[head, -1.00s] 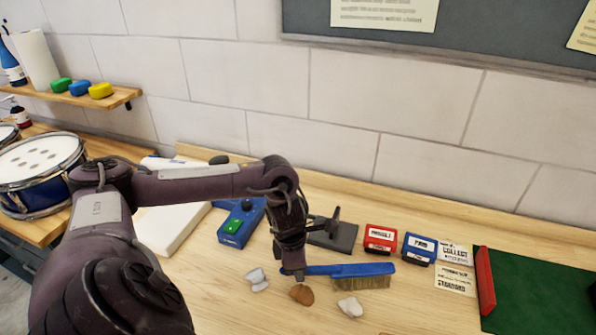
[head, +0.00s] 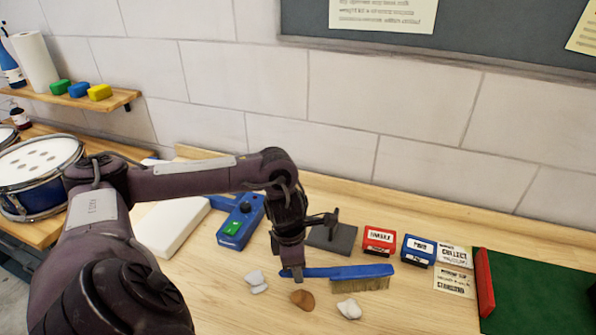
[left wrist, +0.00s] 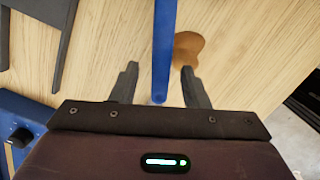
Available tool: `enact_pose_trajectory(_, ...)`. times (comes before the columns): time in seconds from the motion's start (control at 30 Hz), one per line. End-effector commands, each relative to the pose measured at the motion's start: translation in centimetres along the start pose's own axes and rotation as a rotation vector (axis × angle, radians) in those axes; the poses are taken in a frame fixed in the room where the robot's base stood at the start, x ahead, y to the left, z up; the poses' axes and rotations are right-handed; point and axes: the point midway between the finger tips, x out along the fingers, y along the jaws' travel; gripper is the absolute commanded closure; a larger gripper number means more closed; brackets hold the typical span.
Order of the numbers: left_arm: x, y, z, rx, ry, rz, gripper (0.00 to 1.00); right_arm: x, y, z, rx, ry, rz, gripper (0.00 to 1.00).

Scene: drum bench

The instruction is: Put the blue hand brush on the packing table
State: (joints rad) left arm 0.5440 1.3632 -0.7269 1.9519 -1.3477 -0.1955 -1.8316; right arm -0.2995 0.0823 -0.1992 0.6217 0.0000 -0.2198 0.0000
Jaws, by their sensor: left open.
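The blue hand brush (head: 350,272) lies on the wooden table (head: 420,310), its bristles to the right and its handle to the left. My left gripper (head: 291,272) is down at the handle's left end. In the left wrist view the blue handle (left wrist: 164,45) runs between the two open fingers of the gripper (left wrist: 160,85), with a gap on either side. The bristles are out of the left wrist view. My right gripper is not in view.
A blue device (head: 240,222) with a green button is to the left.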

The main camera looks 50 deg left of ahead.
Motion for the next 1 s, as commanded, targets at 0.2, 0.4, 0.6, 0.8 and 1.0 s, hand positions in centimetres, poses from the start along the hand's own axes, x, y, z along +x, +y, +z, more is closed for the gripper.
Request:
enact_pose_trajectory(0.2, -5.9, 0.1, 0.1, 0.001, 0.0, 0.007, 0.58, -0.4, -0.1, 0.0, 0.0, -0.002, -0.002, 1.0)
enact_pose_trajectory(0.4, -9.2, 0.1, 0.0, 0.0, 0.0, 0.004, 0.58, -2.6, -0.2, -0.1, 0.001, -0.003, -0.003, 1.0)
enact_pose_trajectory(0.6, -10.1, 0.0, 0.0, -0.001, 0.001, 0.002, 0.58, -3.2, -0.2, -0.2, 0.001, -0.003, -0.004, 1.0)
enact_pose_trajectory(0.8, -10.0, 0.0, -0.1, 0.0, 0.001, 0.002, 0.58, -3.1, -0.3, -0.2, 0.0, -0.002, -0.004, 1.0)
enact_pose_trajectory(1.0, -10.0, 0.0, -0.1, 0.0, 0.001, 0.002, 0.58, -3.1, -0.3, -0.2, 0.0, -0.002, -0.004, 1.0)
